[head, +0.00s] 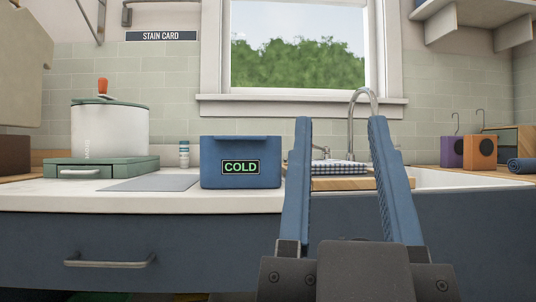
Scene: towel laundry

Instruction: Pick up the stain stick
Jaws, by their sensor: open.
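A small white and blue stick-shaped container (184,154), which looks like the stain stick, stands upright on the white counter (60,197). It is left of the blue box marked COLD (240,180) and near the tiled wall. My gripper (337,122) is in front of the counter, right of the blue box. Its two blue fingers are spread apart, with nothing held between them. The gripper is well to the right of the stick and not touching it.
A white pot (110,130) on a green base (100,170) stands at the left, with a flat grey mat (150,183) beside it. Behind my fingers are a wooden board (335,183) with a checked cloth (338,169), and a faucet (352,115).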

